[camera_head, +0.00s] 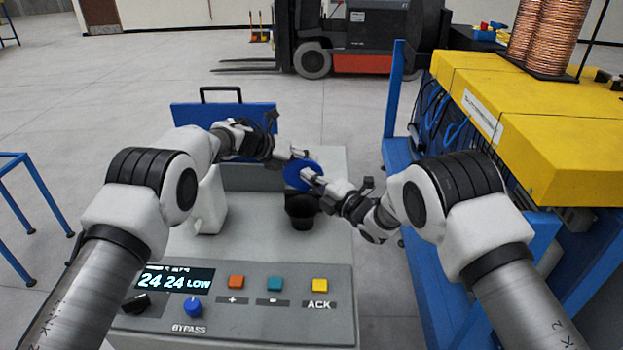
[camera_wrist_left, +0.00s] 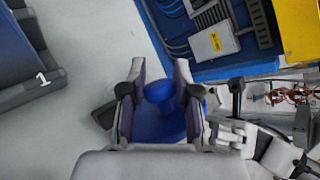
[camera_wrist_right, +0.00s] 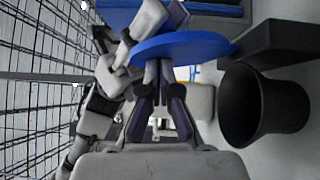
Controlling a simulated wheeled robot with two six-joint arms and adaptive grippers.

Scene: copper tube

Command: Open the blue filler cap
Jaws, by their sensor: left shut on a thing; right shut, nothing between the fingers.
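The blue filler cap (camera_head: 302,175) is a round disc held tilted above the black filler neck (camera_head: 300,212), apart from it. My left gripper (camera_head: 300,158) is shut on the cap. In the left wrist view the blue cap (camera_wrist_left: 178,112) shows between the left fingers. My right gripper (camera_head: 312,178) is shut and empty in front of the cap. In the right wrist view its closed fingertips (camera_wrist_right: 158,66) are close under the blue disc (camera_wrist_right: 185,47); I cannot tell whether they touch it. The open black neck (camera_wrist_right: 252,105) stands to the right there.
The grey machine carries a display (camera_head: 176,280), a blue bypass knob (camera_head: 193,306) and several coloured buttons at its front. A raised blue panel with a black handle (camera_head: 221,92) stands behind. A blue and yellow machine (camera_head: 560,150) is at the right, and a forklift (camera_head: 350,40) is far back.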

